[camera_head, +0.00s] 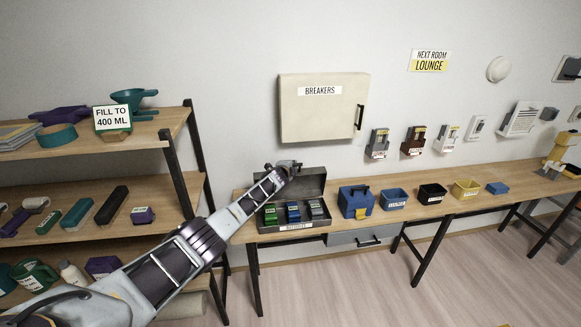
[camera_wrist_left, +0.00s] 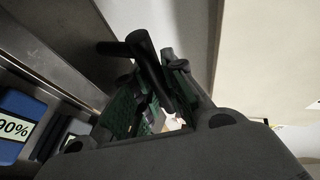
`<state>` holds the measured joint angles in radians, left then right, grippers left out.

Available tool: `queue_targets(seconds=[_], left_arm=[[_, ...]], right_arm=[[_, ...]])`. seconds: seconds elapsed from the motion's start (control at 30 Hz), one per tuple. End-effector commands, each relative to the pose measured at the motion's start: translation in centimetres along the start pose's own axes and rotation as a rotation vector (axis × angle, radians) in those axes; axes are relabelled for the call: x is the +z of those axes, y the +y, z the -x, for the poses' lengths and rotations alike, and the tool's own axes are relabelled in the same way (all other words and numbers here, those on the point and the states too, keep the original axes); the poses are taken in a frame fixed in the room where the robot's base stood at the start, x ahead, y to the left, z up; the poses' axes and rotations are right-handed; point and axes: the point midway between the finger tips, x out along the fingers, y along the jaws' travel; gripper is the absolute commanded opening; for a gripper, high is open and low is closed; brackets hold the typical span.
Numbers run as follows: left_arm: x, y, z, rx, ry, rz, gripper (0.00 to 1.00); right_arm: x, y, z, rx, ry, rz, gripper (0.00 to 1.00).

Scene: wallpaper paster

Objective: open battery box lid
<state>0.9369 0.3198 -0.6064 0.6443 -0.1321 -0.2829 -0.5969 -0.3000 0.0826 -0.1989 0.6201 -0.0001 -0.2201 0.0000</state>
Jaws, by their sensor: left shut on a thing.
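The battery box (camera_head: 297,236) is a grey metal box on the workbench, with green, blue and grey batteries standing inside. Its lid (camera_head: 312,184) is raised at the back of the box. My left gripper (camera_head: 289,166) is at the upper edge of the lid, with my arm crossing the box's left side. In the left wrist view my left gripper (camera_wrist_left: 157,85) is shut on a dark bar, the lid handle (camera_wrist_left: 148,62). Grey lid metal and a blue battery marked 90% (camera_wrist_left: 14,125) show at the left. My right gripper is not in view.
The breaker cabinet (camera_head: 323,111) hangs on the wall just above the lid. A blue toolbox (camera_head: 356,203) and several small bins stand right of the box on the workbench (camera_head: 437,212). A loaded shelf unit (camera_head: 187,150) stands at the left.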

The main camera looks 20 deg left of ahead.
Motion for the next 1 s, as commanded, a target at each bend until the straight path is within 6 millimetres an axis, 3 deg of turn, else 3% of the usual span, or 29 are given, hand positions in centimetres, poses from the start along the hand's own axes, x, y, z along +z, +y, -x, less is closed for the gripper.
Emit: queue_targets(seconds=[0.03, 0.07, 0.23, 1.0], left_arm=[[-0.08, -0.25, 0.01, -0.003, 0.002, 0.001, 0.0], [-0.08, -0.25, 0.01, -0.003, 0.002, 0.001, 0.14], [-0.06, -0.18, 0.01, -0.002, 0.001, 0.001, 0.35], [0.11, 0.03, 0.72, -0.001, -0.001, 0.0, 0.35]], right_arm=[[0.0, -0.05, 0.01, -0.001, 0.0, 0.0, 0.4], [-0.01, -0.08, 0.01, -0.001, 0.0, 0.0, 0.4], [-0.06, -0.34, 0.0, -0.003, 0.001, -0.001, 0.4], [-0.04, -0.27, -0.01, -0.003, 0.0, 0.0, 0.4]])
